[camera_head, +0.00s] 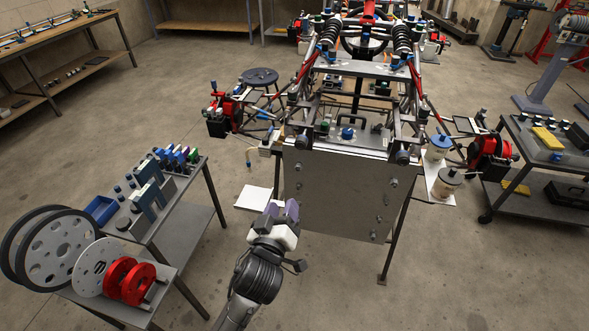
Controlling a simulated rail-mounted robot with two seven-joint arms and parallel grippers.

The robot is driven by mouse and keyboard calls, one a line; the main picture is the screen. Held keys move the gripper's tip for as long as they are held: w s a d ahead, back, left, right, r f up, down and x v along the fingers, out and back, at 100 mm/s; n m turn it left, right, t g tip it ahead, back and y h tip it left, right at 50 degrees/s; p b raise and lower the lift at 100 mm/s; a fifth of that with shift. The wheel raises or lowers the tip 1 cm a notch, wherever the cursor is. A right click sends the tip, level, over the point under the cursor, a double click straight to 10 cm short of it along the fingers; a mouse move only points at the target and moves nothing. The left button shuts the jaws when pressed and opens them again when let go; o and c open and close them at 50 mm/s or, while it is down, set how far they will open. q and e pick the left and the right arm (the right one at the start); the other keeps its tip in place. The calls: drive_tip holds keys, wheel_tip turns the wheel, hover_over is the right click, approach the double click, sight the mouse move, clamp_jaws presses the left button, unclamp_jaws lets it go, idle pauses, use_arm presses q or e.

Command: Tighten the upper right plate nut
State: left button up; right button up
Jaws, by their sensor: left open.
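A flat grey plate (335,200) hangs upright on the front of the tube chassis (362,70). Several small nuts sit along its left and right sides. The upper right plate nut (394,182) shows as a small metal knob near the plate's right edge. My left gripper (281,211) is in front of the plate's lower left part, left of and lower in the picture than that nut. It is open, with purple-grey fingertips. Its arm covers part of the plate's lower left edge. I cannot tell the gap between fingertips and plate. My right gripper is out of view.
A tool cart (165,245) with wheel discs and red parts stands at left. Another cart (550,158) stands at right. Red hub assemblies stick out on both sides of the chassis. A white sheet (254,198) lies left of the plate.

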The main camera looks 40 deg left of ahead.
sight(297, 168)
use_arm(q)
drive_tip(key=b+x, duration=0.1)
drive_tip(key=x, duration=1.1)
drive_tip(key=shift+w, duration=0.2)
drive_tip(key=shift+w+a+b, duration=0.25)
drive_tip(key=shift+w+b, duration=0.05)
drive_tip(key=shift+w, duration=0.3)
drive_tip(key=shift+c, duration=0.3)
clamp_jaws()
